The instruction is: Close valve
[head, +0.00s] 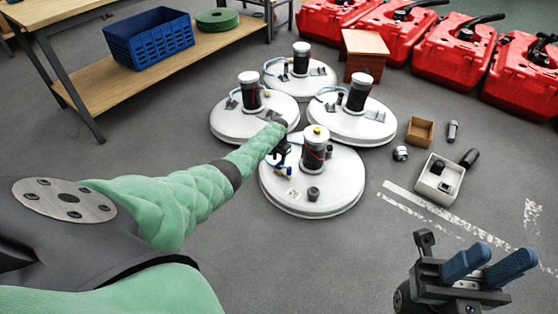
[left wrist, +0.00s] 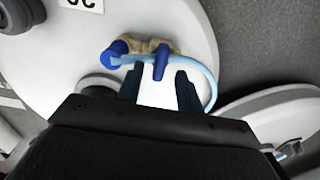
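The valve (left wrist: 140,46) has a brass-coloured body and sits on a round white tank lid (left wrist: 205,50) in the left wrist view. Its blue lever handle (left wrist: 161,62) points down in the picture, toward my fingers. A blue fitting with a pale blue hose (left wrist: 213,80) is beside it. My left gripper (left wrist: 161,82) is open, with its fingertips just short of the valve and the handle's end between them; I cannot tell whether they touch. In the head view my left gripper (head: 280,157) is over the nearest lid (head: 340,190), partly hiding the valve. My right gripper (head: 490,262) is open and empty, away from the lids.
Several more white lids with dark cylinders stand behind, such as the left one (head: 228,122). A wooden bench (head: 110,85) holds a blue crate (head: 140,45). Red containers (head: 455,55) line the back right. A white box (head: 428,187) and loose parts lie on the floor at right.

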